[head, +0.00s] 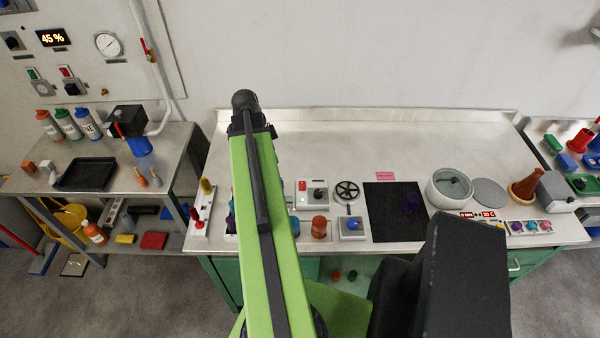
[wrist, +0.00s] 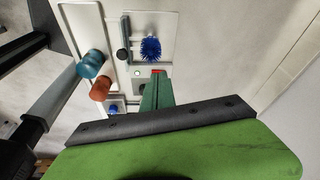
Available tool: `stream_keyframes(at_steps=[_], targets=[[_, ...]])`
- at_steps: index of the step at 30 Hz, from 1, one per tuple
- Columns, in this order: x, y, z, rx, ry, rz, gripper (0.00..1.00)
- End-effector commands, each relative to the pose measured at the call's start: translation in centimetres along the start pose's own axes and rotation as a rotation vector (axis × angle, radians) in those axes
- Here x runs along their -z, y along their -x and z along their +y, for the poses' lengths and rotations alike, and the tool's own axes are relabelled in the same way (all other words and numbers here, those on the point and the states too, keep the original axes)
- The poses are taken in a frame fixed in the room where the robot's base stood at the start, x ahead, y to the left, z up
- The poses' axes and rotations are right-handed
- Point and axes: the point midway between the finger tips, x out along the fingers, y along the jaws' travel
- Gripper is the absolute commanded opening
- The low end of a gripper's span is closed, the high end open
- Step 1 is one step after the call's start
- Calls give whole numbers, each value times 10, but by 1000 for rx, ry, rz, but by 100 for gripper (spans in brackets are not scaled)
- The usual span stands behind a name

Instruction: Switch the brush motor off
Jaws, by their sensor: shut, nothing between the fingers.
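A pale control box (head: 312,203) with a red part (head: 302,185) and a dark knob (head: 318,195) stands on the bench, just right of my arm in the head view. In the wrist view, the box (wrist: 137,84) shows a small green spot and a red part (wrist: 158,72). A round blue-bristled brush (wrist: 151,48) is beside it. My gripper (wrist: 157,79) is shut and empty, its green fingers over the box and close to the red part. I cannot tell whether they touch. The fingers hide part of the box. My arm hides the gripper and brush in the head view.
A teal cylinder (wrist: 90,63), an orange-brown jar (head: 319,228) and a blue-knobbed box (head: 352,228) stand close by. A handwheel (head: 347,191), black mat (head: 385,225) and white round vessel (head: 449,187) are further right. The bench's back (head: 400,135) is clear.

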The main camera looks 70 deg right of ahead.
Motion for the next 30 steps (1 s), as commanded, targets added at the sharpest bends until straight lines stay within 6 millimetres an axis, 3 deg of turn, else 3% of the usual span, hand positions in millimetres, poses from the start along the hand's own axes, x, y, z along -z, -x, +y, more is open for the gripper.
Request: stream_keyframes(at_steps=[1, 3, 6, 20, 30], targets=[[27, -2, 2, -11, -96, 9, 0], [51, -6, 6, -21, -194, 21, 0], [65, -9, 9, -26, -257, 28, 0], [63, -19, 9, -26, -260, 29, 0], [62, -82, 10, -26, -259, 28, 0]])
